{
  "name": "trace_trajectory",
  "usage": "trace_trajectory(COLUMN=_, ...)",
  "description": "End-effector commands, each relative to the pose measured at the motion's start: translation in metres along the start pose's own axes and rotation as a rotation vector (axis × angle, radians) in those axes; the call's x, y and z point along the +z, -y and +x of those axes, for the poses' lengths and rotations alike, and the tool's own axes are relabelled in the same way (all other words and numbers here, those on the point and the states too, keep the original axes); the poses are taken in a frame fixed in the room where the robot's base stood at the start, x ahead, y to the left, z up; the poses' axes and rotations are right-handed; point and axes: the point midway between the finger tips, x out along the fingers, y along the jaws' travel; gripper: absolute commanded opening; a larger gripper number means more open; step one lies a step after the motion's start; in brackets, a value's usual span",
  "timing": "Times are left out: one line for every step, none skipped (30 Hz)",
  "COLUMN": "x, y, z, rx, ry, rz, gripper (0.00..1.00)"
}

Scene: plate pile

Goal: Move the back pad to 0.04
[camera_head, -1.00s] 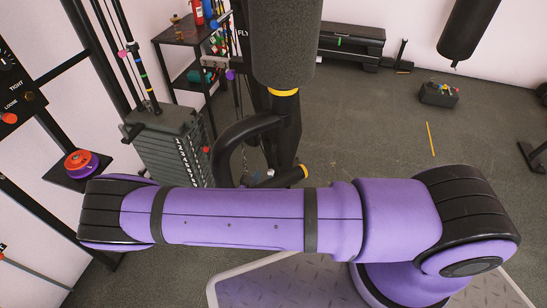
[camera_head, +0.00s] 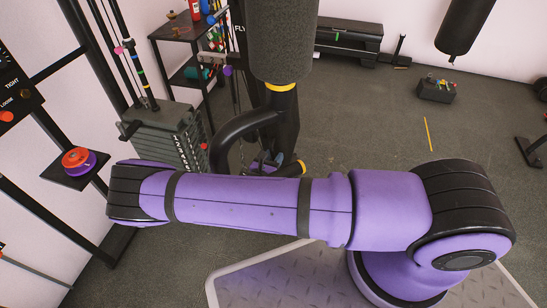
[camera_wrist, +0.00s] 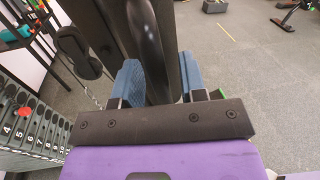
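The likely back pad is the dark grey rounded pad (camera_head: 283,40) on a black post at top centre of the head view; its top is cut off. A black curved bar (camera_head: 232,128) loops out from the post below it. My gripper (camera_wrist: 163,82) has two blue fingers set apart in the wrist view. A black curved tube (camera_wrist: 150,45) runs up between them. I cannot tell whether the fingers touch it. In the head view my gripper is mostly hidden behind my purple arm, with a little showing by the foot of the post.
A weight stack (camera_head: 172,135) stands left of the post, and it also shows in the wrist view (camera_wrist: 22,122). A shelf with a red and purple disc (camera_head: 78,160) is at far left. Open floor (camera_head: 370,120) lies to the right, with a small tool box (camera_head: 436,90).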

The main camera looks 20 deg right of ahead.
Motion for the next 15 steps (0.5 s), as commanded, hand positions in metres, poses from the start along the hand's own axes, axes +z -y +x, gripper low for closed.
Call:
trace_trajectory(x=0.000, y=0.000, z=0.000, rx=0.000, ry=0.000, rz=0.000, gripper=0.26)
trace_trajectory(x=0.000, y=0.000, z=0.000, rx=0.000, ry=0.000, rz=0.000, gripper=0.19)
trace_trajectory(x=0.000, y=0.000, z=0.000, rx=0.000, ry=0.000, rz=0.000, gripper=0.10)
trace_trajectory(x=0.000, y=0.000, z=0.000, rx=0.000, ry=0.000, rz=0.000, gripper=0.03)
trace_trajectory(x=0.000, y=0.000, z=0.000, rx=0.000, ry=0.000, rz=0.000, gripper=0.00)
trace_trajectory(x=0.000, y=0.000, z=0.000, rx=0.000, ry=0.000, rz=0.000, gripper=0.00)
trace_trajectory(x=0.000, y=0.000, z=0.000, rx=0.000, ry=0.000, rz=0.000, gripper=0.00)
trace_trajectory(x=0.000, y=0.000, z=0.000, rx=0.000, ry=0.000, rz=0.000, gripper=0.00)
trace_trajectory(x=0.000, y=0.000, z=0.000, rx=0.000, ry=0.000, rz=0.000, gripper=0.00)
trace_trajectory(x=0.000, y=0.002, z=0.000, rx=0.000, ry=0.000, rz=-0.001, gripper=0.00)
trace_trajectory(x=-0.001, y=0.005, z=0.001, rx=-0.001, ry=0.001, rz=-0.002, gripper=0.00)
trace_trajectory(x=-0.002, y=0.011, z=0.002, rx=-0.002, ry=0.001, rz=-0.002, gripper=0.00)
trace_trajectory(x=-0.003, y=0.016, z=0.003, rx=-0.002, ry=0.001, rz=-0.004, gripper=0.00)
trace_trajectory(x=-0.004, y=0.021, z=0.004, rx=-0.002, ry=0.001, rz=-0.004, gripper=0.00)
trace_trajectory(x=-0.004, y=0.028, z=0.005, rx=-0.003, ry=0.002, rz=-0.005, gripper=0.00)
